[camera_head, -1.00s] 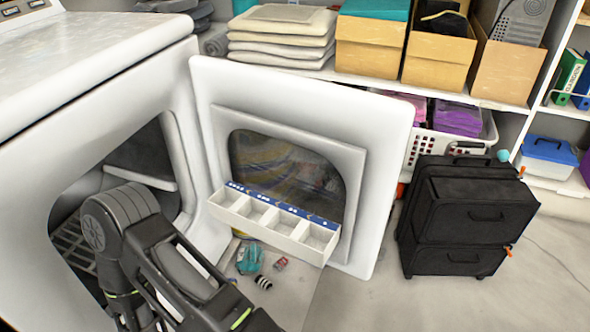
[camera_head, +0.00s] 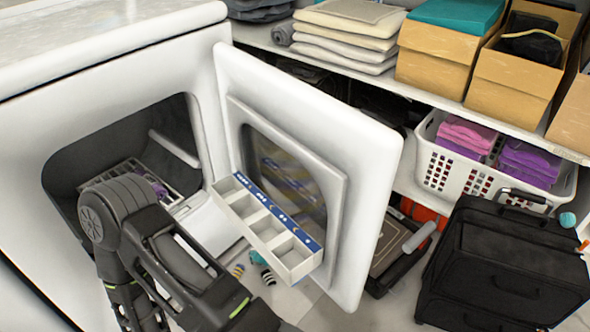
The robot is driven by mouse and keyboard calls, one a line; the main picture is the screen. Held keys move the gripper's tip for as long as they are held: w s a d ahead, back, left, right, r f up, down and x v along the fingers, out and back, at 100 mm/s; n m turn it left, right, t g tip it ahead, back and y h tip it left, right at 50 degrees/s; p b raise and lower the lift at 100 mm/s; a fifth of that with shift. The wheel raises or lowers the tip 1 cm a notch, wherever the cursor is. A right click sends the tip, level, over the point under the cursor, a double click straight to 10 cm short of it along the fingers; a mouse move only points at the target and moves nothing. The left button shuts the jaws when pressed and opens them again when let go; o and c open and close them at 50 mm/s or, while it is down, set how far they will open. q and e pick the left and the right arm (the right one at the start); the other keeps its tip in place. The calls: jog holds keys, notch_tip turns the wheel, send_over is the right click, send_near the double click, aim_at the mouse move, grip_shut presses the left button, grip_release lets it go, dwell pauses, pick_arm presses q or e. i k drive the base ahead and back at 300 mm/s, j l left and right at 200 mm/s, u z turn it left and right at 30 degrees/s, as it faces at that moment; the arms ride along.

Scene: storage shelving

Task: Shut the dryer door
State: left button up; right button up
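The dryer (camera_head: 70,120) stands at the left with its front opening (camera_head: 70,165) uncovered. Its white door (camera_head: 365,190) is swung wide open, hinged on the right side of the opening and standing out toward the lower right. The door has a dark window (camera_head: 290,180), and a white compartment tray with a blue labelled edge (camera_head: 262,225) shows in front of its inner face. One of my arms is bent at the lower left, in front of the opening and left of the door. Its gripper is outside the picture, and my other gripper does not show either.
Shelves hold folded towels (camera_head: 345,30), cardboard boxes (camera_head: 515,75) and a white basket of purple cloths (camera_head: 455,180). A black suitcase (camera_head: 510,260) stands right of the door. Small items (camera_head: 262,270) lie on the floor below the tray. A dark flat case (camera_head: 400,255) lies behind the door.

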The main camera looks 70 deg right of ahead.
aim_at(331, 168)
jog(key=k+l+u, duration=0.2)
jog(key=k, duration=0.4)
jog(key=k+l+u, duration=0.2)
jog(key=k, duration=0.35)
jog(key=k+l+z, duration=0.15)
jog(key=k+z, duration=0.25)
jog(key=k+l+z, duration=0.35)
jog(key=k, duration=0.2)
jog(key=k+l+z, duration=0.4)
jog(key=i+j+u, duration=0.1)
jog(key=u, duration=1.15)
